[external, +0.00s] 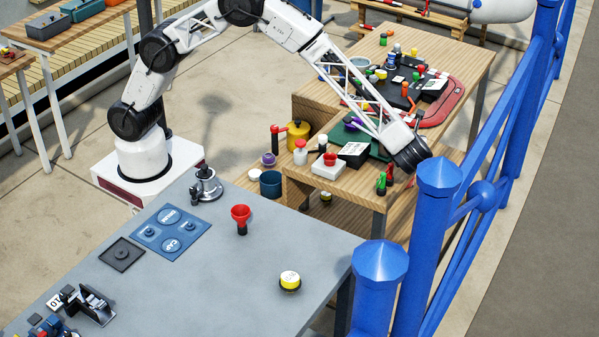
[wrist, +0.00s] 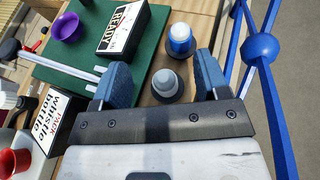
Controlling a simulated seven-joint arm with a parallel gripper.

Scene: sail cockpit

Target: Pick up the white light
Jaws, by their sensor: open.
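In the wrist view, a small round light with a pale grey-white dome on a darker grey base (wrist: 165,83) stands between my fingers in the picture. A second white-topped piece with a blue band (wrist: 180,38) stands just beyond it. I cannot tell for sure which is the white light. My gripper (wrist: 161,70) is open and empty, with its two blue fingers on either side of the nearer light; I cannot tell how far above it they are. In the external view my gripper (external: 411,155) is over the wooden table's right edge and hides both pieces.
A black READY box (wrist: 123,28) and a purple cup (wrist: 68,26) sit on the green board (wrist: 60,58) at left. A "Pack whistle bottle" sign (wrist: 58,120) is nearby. Blue railing (wrist: 262,50) runs close at right. Red and green pieces (external: 381,183) stand near my gripper.

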